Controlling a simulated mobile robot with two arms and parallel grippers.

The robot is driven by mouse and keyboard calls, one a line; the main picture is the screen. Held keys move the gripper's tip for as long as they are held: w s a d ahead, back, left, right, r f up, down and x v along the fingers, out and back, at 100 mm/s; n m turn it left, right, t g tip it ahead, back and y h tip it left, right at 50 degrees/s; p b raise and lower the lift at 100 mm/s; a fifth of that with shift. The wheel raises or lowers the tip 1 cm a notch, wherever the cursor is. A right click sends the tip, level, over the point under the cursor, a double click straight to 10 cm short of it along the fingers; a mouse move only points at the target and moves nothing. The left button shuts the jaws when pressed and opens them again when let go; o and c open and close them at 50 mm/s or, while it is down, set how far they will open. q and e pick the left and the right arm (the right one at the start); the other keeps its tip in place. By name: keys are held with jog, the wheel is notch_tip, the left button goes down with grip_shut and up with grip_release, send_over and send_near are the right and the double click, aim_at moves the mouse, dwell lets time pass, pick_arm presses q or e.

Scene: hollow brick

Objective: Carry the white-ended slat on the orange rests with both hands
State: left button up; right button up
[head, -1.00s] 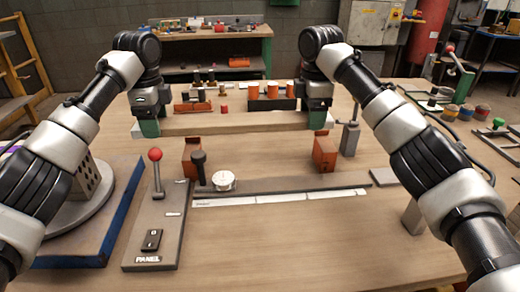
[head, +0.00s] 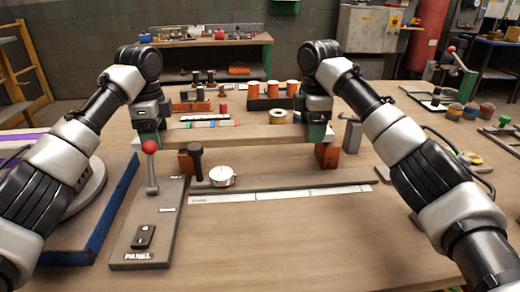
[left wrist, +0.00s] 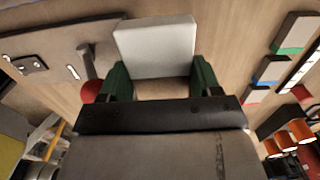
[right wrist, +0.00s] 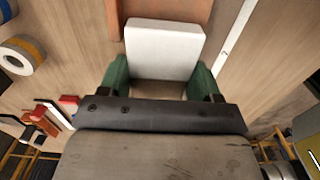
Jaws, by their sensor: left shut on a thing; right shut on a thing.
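The slat (head: 240,135) is a long pale wooden bar spanning between my two grippers, roughly level. Its white end shows in the left wrist view (left wrist: 155,46), and its other white end shows in the right wrist view (right wrist: 163,49). My left gripper (head: 150,138) is shut on the left end, with green fingers on either side. My right gripper (head: 315,132) is shut on the right end. The left orange rest (head: 186,164) and right orange rest (head: 327,155) show below the slat, which hides their tops. I cannot tell whether slat and rests touch.
A grey panel (head: 150,225) with a red-knobbed lever (head: 150,165) stands at front left. A round white dial (head: 222,176) and a dark post (head: 196,160) are near the left rest. Orange cylinders (head: 277,90) stand behind the slat.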

pick_arm(q)
jog(key=shift+d+f, duration=0.1)
jog(key=shift+f, duration=0.4)
pick_arm(e)
jog(key=shift+a+f, duration=0.1)
jog(key=shift+f, duration=0.45)
pick_arm(q)
jog(key=o, duration=1.1)
jog(key=shift+r, duration=0.15)
pick_arm(e)
jog(key=o, duration=1.1)
jog(key=shift+r, duration=0.25)
